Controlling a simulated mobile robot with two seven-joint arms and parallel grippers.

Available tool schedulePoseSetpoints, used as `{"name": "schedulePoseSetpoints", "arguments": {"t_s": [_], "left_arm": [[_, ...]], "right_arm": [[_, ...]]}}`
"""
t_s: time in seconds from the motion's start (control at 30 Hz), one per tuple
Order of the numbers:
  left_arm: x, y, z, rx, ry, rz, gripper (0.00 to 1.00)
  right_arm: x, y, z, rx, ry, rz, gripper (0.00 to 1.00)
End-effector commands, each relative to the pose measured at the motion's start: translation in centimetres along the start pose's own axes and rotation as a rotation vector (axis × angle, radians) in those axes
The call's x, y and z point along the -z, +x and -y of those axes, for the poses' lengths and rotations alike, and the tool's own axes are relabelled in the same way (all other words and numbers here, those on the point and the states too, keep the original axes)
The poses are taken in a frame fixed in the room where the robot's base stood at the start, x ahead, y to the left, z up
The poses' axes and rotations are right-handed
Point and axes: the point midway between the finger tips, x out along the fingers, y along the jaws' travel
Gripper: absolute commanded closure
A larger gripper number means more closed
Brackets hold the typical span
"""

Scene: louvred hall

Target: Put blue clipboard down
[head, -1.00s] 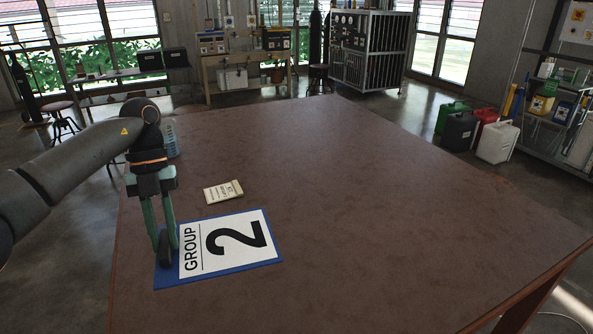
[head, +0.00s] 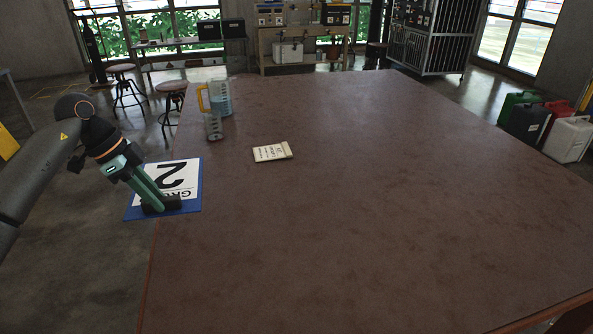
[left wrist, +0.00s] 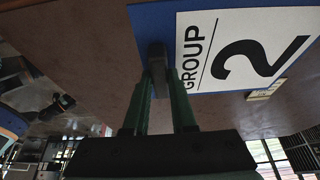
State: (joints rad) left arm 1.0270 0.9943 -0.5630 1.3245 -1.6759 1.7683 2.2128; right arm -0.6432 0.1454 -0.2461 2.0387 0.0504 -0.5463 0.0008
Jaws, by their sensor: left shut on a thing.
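The blue clipboard (head: 197,197) carries a white sheet marked GROUP 2. In the head view it is at the table's left edge, and part of it sticks out past that edge over the floor. My left gripper (head: 160,204) is shut on its dark clip end. In the left wrist view the clipboard (left wrist: 152,22) extends beyond the fingers (left wrist: 158,85), with the dark clip between them. I cannot tell whether the clipboard touches the table (head: 370,190). My right gripper is not in view.
A small cream packet (head: 272,152) lies on the table, right of the clipboard. The table's middle and right are clear. Stools (head: 172,95) stand beyond.

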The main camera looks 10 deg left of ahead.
Motion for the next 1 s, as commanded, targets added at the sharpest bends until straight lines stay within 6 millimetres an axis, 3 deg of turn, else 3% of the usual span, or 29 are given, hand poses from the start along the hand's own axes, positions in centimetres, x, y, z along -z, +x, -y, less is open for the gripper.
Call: {"name": "schedulePoseSetpoints", "arguments": {"t_s": [0.17,0.5,0.7,1.0], "left_arm": [[0.8,0.9,-0.4,0.0,0.005,-0.001,1.0],[6.4,7.1,-3.3,-0.003,0.009,-0.002,1.0],[7.5,11.4,-4.3,-0.003,0.005,-0.001,1.0],[8.2,13.8,-4.9,-0.002,0.004,-0.001,1.0]], "right_arm": [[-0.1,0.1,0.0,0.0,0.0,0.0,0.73],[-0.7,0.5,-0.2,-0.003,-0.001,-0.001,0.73],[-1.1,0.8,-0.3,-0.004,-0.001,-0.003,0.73],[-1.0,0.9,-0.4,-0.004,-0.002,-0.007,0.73]]}}
